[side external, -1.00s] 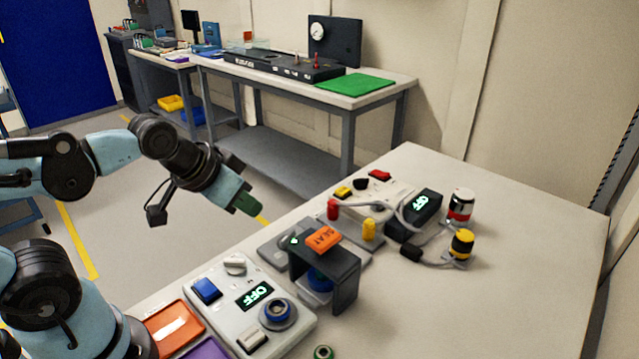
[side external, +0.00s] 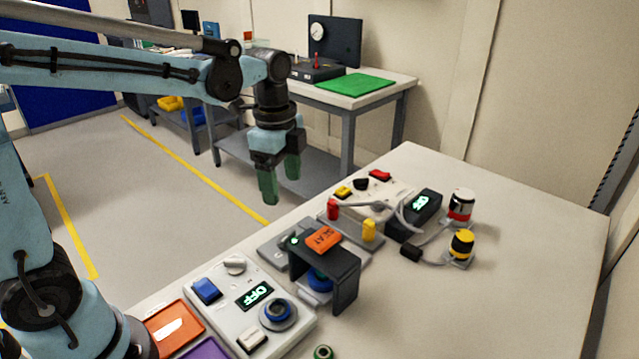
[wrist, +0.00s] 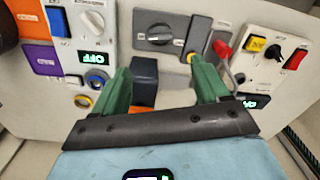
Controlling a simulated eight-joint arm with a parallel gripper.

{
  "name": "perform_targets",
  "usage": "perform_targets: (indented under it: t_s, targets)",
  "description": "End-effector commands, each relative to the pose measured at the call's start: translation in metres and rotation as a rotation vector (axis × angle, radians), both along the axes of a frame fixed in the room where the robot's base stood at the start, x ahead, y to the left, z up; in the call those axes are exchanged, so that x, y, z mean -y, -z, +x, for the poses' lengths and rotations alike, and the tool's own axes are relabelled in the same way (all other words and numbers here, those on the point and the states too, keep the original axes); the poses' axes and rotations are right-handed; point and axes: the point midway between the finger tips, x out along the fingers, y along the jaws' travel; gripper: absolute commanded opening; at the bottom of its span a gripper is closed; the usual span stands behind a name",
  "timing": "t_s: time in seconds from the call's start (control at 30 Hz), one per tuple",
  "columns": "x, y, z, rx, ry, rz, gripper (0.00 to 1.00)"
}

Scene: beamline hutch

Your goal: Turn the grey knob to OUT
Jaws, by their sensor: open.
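The grey knob (wrist: 160,34) sits on a grey plate (wrist: 141,18) near the top of the wrist view. Its bar lies roughly crosswise in that picture, with small white labels beside it that I cannot read. In the side view the grey plate (side external: 268,243) shows beside the dark bridge, and I cannot make out the knob there. My gripper (side external: 281,190) has its green fingers apart and empty, pointing down in the air above and beyond the plate. In the wrist view my gripper (wrist: 158,68) is apart from the knob.
The dark bridge (side external: 346,285) carries an orange SEAT block (side external: 315,240) beside the plate. A white control box (side external: 222,300) with an OFF display stands left. Red (side external: 333,208) and yellow (side external: 369,230) posts and cables stand right.

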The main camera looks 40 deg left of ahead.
Motion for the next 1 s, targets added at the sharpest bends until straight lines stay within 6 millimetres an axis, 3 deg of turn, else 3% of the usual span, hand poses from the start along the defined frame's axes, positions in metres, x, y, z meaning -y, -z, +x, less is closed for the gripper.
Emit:
perform_targets:
  t_s: [0.33,1.0]
  targets:
    - [0.000,0.018,0.005,-0.036,0.080,0.001,0.74]
    - [0.000,0.113,0.005,-0.034,0.077,0.001,0.74]
